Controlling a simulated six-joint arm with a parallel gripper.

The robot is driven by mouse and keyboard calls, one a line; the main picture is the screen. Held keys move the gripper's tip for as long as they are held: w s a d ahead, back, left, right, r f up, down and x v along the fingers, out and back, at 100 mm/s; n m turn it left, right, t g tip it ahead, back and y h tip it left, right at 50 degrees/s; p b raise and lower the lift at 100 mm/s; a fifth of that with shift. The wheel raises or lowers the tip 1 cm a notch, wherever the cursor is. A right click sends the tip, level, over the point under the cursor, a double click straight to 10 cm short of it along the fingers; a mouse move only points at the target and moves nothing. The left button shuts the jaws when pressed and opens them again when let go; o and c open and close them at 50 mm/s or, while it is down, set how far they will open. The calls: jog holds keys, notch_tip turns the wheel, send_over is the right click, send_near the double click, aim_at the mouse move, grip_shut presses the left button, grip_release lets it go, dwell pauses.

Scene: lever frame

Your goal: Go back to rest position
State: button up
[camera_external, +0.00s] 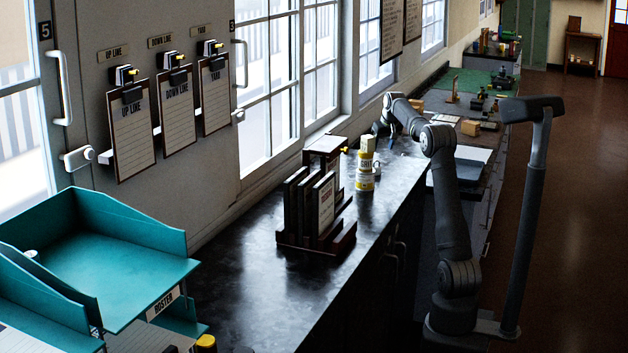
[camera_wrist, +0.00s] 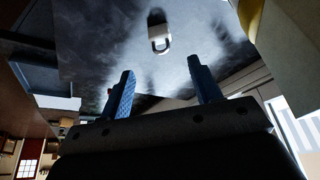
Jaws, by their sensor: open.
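My gripper (camera_external: 380,132) is at the end of my arm, low over the dark counter (camera_external: 245,290), near the window and just beyond a yellow-and-white can (camera_external: 364,182). In the wrist view my gripper (camera_wrist: 162,84) shows two blue fingers spread wide apart with nothing between them.
A dark rack (camera_external: 315,240) with upright boards stands on the counter nearer the camera. A teal tray (camera_external: 110,265) is at the lower left. Clipboards (camera_external: 130,140) hang on the wall. Papers and small boxes (camera_external: 470,127) lie farther along. The floor (camera_external: 570,190) at right is open.

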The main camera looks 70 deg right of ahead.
aim_at(377, 167)
jog(key=shift+f, duration=0.1)
jog(key=x, duration=1.2)
jog(key=shift+r, duration=2)
